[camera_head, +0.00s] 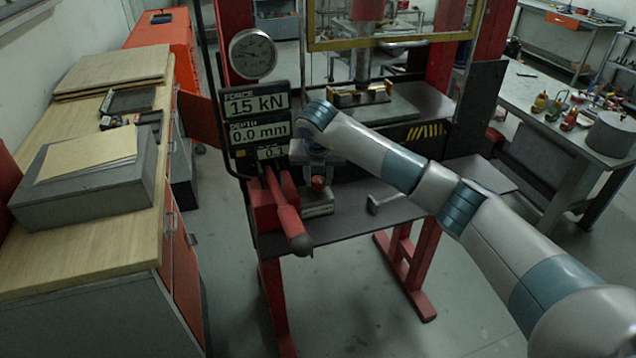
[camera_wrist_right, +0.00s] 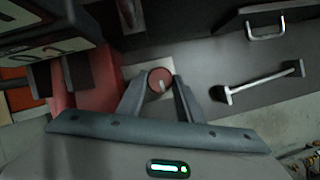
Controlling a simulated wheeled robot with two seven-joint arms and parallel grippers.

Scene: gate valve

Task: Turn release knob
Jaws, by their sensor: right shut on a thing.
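The release knob (camera_head: 318,183) is a small round red knob on a grey block beside the red pump of the press. In the right wrist view the knob (camera_wrist_right: 160,80) shows as a red disc with a pale mark on its face. My right gripper (camera_head: 320,178) is at the knob, coming in from above. In the right wrist view the two fingers of my right gripper (camera_wrist_right: 161,84) stand on either side of the knob and are shut on it. My left gripper is not in view.
A red pump lever (camera_head: 287,215) sticks out just left of the knob. The display panel (camera_head: 258,130) reads 15 kN and 0.0 mm, under a round gauge (camera_head: 253,54).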

